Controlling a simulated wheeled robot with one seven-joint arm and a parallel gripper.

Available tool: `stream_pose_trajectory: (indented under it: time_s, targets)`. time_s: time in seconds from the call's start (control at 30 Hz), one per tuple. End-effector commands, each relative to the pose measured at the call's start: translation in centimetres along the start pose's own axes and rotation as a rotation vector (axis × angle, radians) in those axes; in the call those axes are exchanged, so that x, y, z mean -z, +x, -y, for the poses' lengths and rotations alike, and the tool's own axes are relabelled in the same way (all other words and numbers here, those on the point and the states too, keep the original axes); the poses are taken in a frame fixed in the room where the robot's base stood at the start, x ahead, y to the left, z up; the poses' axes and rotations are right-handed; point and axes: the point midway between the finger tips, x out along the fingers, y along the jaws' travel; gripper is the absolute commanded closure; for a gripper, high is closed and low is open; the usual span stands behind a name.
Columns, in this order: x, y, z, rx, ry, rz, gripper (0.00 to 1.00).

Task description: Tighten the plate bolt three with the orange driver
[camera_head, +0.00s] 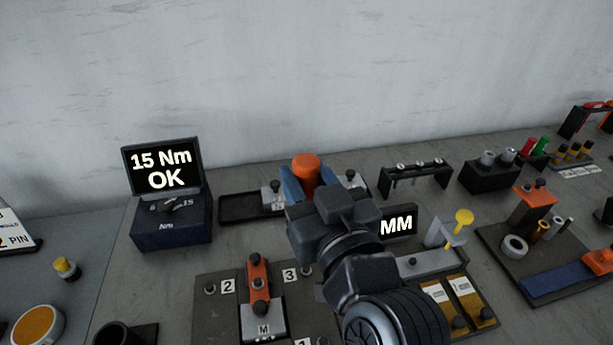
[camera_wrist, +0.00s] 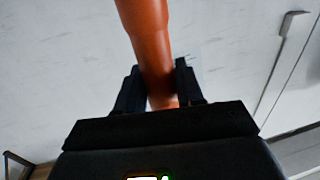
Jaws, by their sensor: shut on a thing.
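My gripper (camera_head: 304,186) is shut on the orange driver (camera_head: 306,164), whose rounded top stands up between the blue fingers. Its lower end is hidden behind my gripper. In the wrist view the orange shaft (camera_wrist: 147,32) runs between the two dark fingers (camera_wrist: 158,88). The dark plate (camera_head: 215,325) lies at the lower middle with labels 2 and 3. A small bolt (camera_head: 307,271) is beside label 3 (camera_head: 290,275), left of my wrist. Another bolt (camera_head: 210,288) is beside label 2 (camera_head: 228,286). My arm hides the plate's right side.
An orange-handled clamp (camera_head: 258,275) stands on the plate. A torque box (camera_head: 172,222) at the left has a screen (camera_head: 162,167) reading "15 Nm OK". A black tray (camera_head: 236,208) lies behind the plate. A fixture with a yellow knob (camera_head: 464,216) and a black rack (camera_head: 416,172) stand right.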

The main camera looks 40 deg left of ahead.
Motion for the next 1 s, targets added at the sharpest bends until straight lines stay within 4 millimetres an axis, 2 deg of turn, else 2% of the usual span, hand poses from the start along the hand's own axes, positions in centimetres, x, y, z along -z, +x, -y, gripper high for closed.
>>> stream_pose_trajectory:
  time_s: [0.7,1.0]
  targets:
    - [-5.2,0.0,0.0,0.000,0.000,-0.003,1.00]
    - [-6.1,0.0,0.0,0.000,0.000,-0.003,1.00]
